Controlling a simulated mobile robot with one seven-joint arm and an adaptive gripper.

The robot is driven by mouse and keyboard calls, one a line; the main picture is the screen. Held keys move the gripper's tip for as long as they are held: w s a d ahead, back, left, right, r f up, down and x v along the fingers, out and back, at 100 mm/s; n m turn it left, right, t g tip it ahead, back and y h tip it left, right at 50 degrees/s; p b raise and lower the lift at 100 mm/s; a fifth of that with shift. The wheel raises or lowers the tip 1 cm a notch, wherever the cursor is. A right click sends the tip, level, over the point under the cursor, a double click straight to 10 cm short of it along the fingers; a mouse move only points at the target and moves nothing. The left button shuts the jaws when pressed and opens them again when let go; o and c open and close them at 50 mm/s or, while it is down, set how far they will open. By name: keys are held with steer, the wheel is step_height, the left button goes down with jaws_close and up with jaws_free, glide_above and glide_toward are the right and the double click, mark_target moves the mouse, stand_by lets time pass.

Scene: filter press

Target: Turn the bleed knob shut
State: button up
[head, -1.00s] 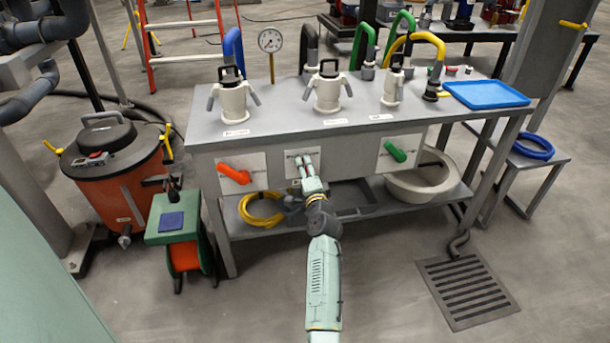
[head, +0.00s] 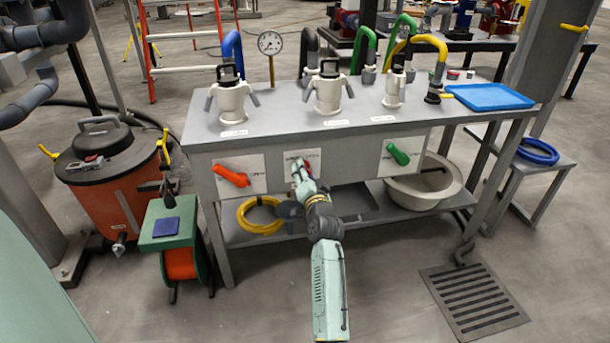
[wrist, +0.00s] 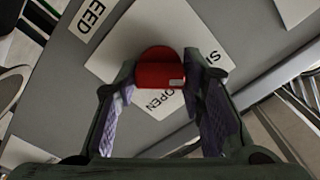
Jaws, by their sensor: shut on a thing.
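The bleed knob (wrist: 160,72) is a red round knob on a white plate (wrist: 118,42) on the bench's front panel. Lettering reading OPEN and part of SHUT shows beside it in the wrist view. My gripper (wrist: 161,85) has its two fingers on either side of the knob and is shut on it. In the head view my gripper (head: 298,170) reaches the middle plate, and the fingers hide most of the knob there.
A red-orange lever (head: 232,175) is left of my gripper and a green lever (head: 398,153) is right, both on the front panel. A yellow hose coil (head: 260,214) and a pale basin (head: 425,186) sit on the lower shelf. A green-framed reel (head: 178,243) stands on the floor at left.

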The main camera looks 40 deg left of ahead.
mark_target(303, 138)
stand_by(0.4)
steer(key=o, duration=1.1)
steer(key=shift+o, duration=0.2)
steer(key=shift+r, duration=0.1)
step_height(303, 138, up, 10)
steer(key=shift+f, duration=0.1)
